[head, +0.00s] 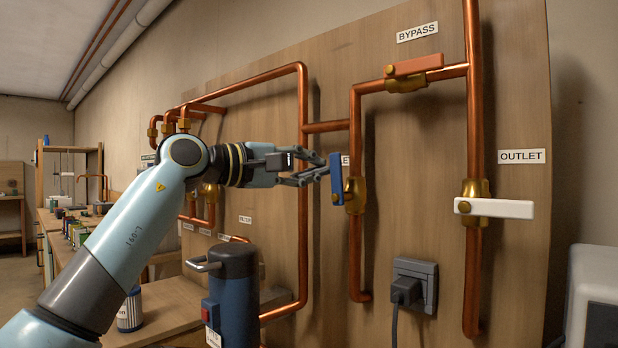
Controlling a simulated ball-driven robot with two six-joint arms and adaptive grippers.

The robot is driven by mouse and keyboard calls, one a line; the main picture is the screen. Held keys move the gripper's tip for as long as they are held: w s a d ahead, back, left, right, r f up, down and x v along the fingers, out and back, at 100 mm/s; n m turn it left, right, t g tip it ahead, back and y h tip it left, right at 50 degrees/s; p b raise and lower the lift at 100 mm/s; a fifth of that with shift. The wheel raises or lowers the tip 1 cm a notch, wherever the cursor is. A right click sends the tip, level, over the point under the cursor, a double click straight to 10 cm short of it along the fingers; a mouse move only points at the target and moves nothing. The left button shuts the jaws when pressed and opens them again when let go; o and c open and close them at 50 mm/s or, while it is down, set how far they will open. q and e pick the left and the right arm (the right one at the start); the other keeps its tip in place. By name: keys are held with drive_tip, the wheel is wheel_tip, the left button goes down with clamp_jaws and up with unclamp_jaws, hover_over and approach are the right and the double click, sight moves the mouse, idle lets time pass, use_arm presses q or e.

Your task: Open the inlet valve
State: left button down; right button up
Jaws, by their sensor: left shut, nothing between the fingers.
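A brass valve (355,195) with a blue lever handle (336,180) sits on a vertical copper pipe in the middle of the wooden board. The blue lever stands upright, roughly along the pipe. A white label (345,160) beside it is mostly hidden by the lever, so I cannot read whether it says inlet. My left gripper (322,169) is shut and empty, with its fingertips at the left side of the upper part of the blue lever. I cannot tell whether they touch it. My right gripper is not in view.
A red-handled valve (410,68) is labelled BYPASS; a white-handled valve (494,208) is labelled OUTLET. A dark blue pump-like unit (234,290) stands on the bench below my left arm. A plugged socket (414,284) is at lower right. Copper pipes (302,200) run close behind the gripper.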

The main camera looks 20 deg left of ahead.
use_arm(q)
drive_tip(key=shift+d+r, duration=0.1)
idle(0.6)
drive_tip(key=v, duration=1.2)
